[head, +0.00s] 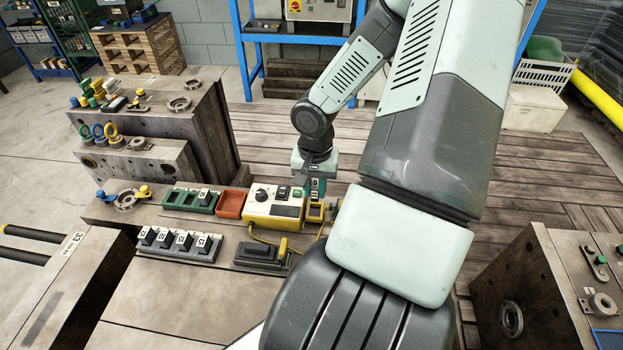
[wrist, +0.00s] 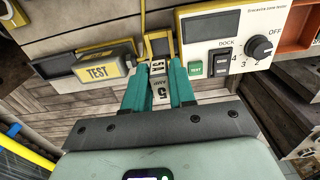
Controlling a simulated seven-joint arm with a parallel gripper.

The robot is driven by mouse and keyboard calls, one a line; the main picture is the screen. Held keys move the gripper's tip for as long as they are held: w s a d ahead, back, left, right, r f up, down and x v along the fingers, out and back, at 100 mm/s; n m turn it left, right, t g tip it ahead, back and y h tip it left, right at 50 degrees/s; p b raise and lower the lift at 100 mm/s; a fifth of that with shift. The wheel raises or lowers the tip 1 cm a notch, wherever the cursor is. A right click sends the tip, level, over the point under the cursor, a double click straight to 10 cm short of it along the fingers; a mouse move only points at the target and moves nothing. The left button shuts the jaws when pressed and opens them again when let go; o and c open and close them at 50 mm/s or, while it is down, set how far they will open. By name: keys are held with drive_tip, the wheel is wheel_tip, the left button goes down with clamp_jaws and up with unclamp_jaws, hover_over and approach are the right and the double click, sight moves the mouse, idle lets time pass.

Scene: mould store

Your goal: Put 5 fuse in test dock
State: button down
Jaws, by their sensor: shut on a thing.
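My gripper (head: 317,186) is shut on a pale fuse marked 5 (wrist: 159,98), held between its two teal fingers. The fuse's 5 also faces up in the wrist view, beyond which lies the yellow test dock (wrist: 158,45). The dock (head: 316,211) is a small yellow frame at the right side of the tester. The fuse is in line with the dock and close to it; I cannot tell whether its end is inside. The tester (head: 274,211) is a yellow box with a pale face, a dial and a green TEST button (wrist: 195,69).
A lever marked TEST (wrist: 97,74) is beside the dock. A dark rack (head: 178,252) holds several labelled fuses. A green tray (head: 178,200) has one fuse at its right; an orange tray (head: 231,204) looks empty. A black-and-yellow clamp device (head: 262,256) lies in front of the tester.

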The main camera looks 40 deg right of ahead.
sight(314, 200)
drive_tip(key=shift+f, duration=2.3)
drive_tip(key=shift+f, duration=0.85)
idle(0.4)
drive_tip(key=c, duration=0.8)
unclamp_jaws()
drive_tip(key=shift+c, duration=0.2)
drive_tip(key=shift+w+r, duration=0.1)
drive_tip(key=shift+r, duration=3.7)
